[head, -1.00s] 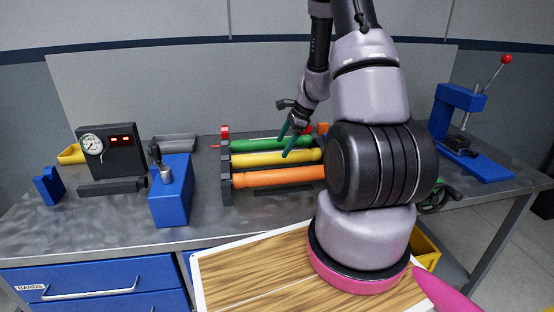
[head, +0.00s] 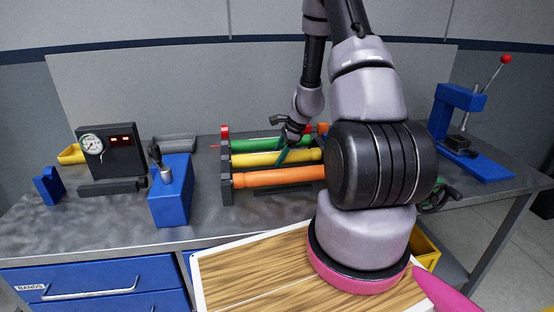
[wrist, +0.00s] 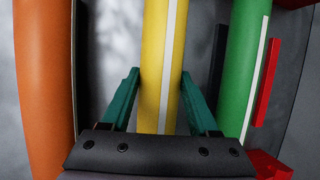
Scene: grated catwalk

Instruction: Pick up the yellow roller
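The yellow roller (head: 262,159) lies in a dark rack between a green roller (head: 255,146) and an orange roller (head: 270,178). In the wrist view the yellow roller (wrist: 159,60) runs lengthwise up the middle. My gripper (wrist: 160,84) is open, with one teal finger on each side of the yellow roller. The left finger is in the gap beside the orange roller (wrist: 44,80), the right one in the gap beside the green roller (wrist: 243,70). In the head view my gripper (head: 284,154) is at the yellow roller; I cannot tell whether the fingers touch it.
The rack's left end plate (head: 226,178) stands upright on the grey bench. A blue block (head: 172,195) with a lever and a dial gauge box (head: 108,150) stand to the left. A blue press (head: 460,120) stands at the right.

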